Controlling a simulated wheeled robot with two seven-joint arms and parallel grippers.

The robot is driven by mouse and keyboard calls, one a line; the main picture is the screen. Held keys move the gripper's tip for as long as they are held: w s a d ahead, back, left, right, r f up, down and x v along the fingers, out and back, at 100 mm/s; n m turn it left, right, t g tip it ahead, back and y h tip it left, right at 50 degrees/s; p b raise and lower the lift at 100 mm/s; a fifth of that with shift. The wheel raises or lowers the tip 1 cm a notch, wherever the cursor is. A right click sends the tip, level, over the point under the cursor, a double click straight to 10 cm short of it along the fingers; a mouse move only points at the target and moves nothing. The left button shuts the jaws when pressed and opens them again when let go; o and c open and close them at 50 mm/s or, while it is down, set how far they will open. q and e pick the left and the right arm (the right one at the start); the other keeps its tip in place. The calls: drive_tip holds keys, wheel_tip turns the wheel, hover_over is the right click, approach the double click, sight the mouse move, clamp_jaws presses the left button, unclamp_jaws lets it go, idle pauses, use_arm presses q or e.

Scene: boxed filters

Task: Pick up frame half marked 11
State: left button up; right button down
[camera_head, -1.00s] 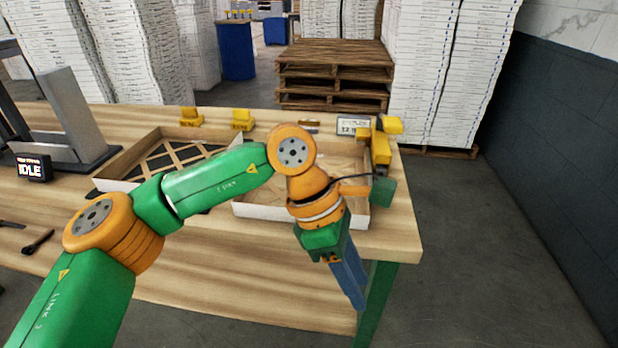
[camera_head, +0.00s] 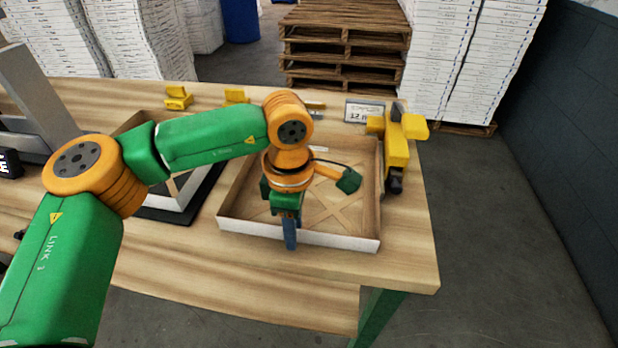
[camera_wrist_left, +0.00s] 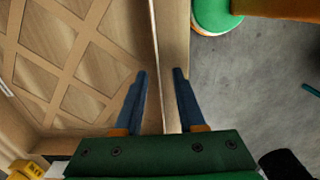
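The right-hand frame half (camera_head: 330,240) is a shallow tray with white outer walls and a tan lattice floor, lying on the workbench. I cannot read a number 11 on it. My left gripper (camera_head: 290,248) points down at its front wall. In the left wrist view my left gripper (camera_wrist_left: 160,72) is open, its two blue fingers on either side of the frame half's thin wall (camera_wrist_left: 154,40), with gaps visible. The lattice floor (camera_wrist_left: 70,60) shows to the left there. My right gripper is not in view.
A yellow stapler-like tool (camera_head: 396,150) stands beside the frame half's right wall, near a small sign (camera_head: 364,111). Yellow blocks (camera_head: 178,97) sit at the back. The workbench (camera_head: 400,265) ends just right and in front; floor lies beyond.

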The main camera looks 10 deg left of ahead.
use_arm(q)
drive_tip(key=shift+w+f, duration=0.2)
drive_tip(key=shift+f, duration=0.15)
drive_tip(key=shift+s+r, duration=0.1)
clamp_jaws()
idle(1.1)
